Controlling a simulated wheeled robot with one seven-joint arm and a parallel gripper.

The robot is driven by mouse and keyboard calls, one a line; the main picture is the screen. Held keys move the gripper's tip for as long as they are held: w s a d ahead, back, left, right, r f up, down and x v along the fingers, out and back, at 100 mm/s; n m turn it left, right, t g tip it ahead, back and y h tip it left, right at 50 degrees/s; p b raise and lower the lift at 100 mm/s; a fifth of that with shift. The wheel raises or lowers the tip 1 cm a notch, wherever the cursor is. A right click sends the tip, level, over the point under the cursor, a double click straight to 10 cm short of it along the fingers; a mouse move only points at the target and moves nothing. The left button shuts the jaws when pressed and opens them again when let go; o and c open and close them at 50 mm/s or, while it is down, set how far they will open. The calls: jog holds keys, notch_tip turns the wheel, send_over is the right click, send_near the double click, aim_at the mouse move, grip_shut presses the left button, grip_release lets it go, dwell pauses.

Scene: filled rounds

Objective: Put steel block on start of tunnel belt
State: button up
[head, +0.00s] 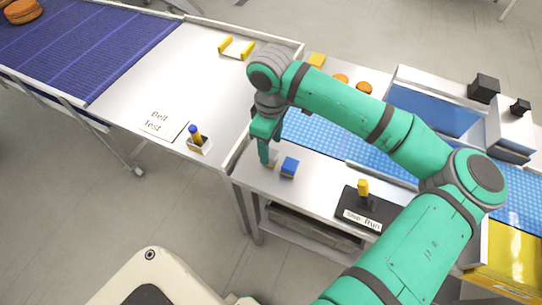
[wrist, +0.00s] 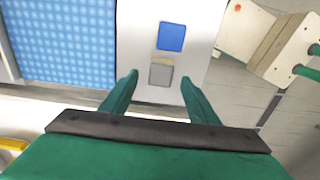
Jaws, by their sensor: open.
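The steel block (wrist: 160,73) is a small grey block on the pale bench top (head: 325,188). In the wrist view it lies between and slightly beyond the fingertips of my gripper (wrist: 159,79), which is open and empty. In the head view my gripper (head: 266,156) points down at the bench and mostly hides the steel block. A blue block (head: 289,167) sits just beside it; it also shows in the wrist view (wrist: 171,37). The light blue tunnel belt (head: 320,132) runs behind the blocks, into a white and blue housing (head: 433,108).
A black switch plate (head: 370,208) with a yellow knob stands right of the blocks. A dark blue belt (head: 85,45) is at the far left. Bare bench separates blocks and switch plate.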

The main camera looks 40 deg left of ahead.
aim_at(271, 153)
jog(key=shift+s+f, duration=0.1)
jog(key=shift+f, duration=2.3)
jog(key=shift+c, duration=0.6)
grip_shut()
jog(key=shift+r, duration=0.1)
jog(key=shift+r, duration=0.5)
jog(key=s+d+r, duration=0.4)
jog(key=s+r, duration=0.8)
jog(key=s, duration=0.1)
